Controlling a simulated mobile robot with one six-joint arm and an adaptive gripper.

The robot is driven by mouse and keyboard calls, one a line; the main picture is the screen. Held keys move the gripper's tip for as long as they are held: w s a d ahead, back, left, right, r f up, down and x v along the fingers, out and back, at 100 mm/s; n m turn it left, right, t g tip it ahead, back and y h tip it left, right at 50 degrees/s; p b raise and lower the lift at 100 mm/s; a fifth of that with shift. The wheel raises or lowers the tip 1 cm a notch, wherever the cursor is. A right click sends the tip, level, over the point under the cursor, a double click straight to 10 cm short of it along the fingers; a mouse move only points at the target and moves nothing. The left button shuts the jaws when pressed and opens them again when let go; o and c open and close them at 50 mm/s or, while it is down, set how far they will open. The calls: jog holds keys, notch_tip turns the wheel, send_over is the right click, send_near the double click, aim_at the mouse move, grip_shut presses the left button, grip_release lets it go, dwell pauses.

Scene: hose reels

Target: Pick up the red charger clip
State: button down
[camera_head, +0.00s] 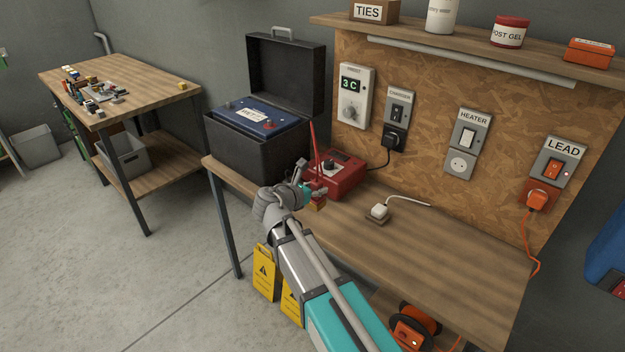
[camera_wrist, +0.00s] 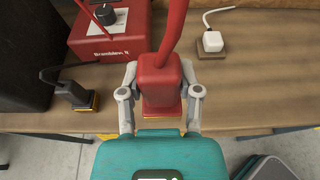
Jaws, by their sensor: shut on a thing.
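The red charger clip (camera_wrist: 158,78) is between the two fingers of my gripper (camera_wrist: 161,92) in the wrist view, and the fingers are shut on its sides. A red lead rises from its top. An orange-yellow edge shows below it; whether the clip touches anything underneath is hidden. In the head view, my gripper (camera_head: 309,190) is at the bench's front edge, in front of the red charger box (camera_head: 346,176). The charger also shows in the wrist view (camera_wrist: 112,36) with its black knob. A black clip (camera_wrist: 74,94) stands at the left in the wrist view.
An open black case (camera_head: 232,148) with a blue battery (camera_head: 249,128) stands left of my gripper. A white plug (camera_head: 379,211) lies on the wooden bench (camera_head: 455,246) to the right. A shelf and wall switches are behind. The bench's right part is clear.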

jog(key=s+d+r+p, duration=0.2)
jog(key=s, duration=0.4)
jog(key=shift+r, duration=0.35)
jog(key=shift+w, duration=0.1)
dwell(0.5)
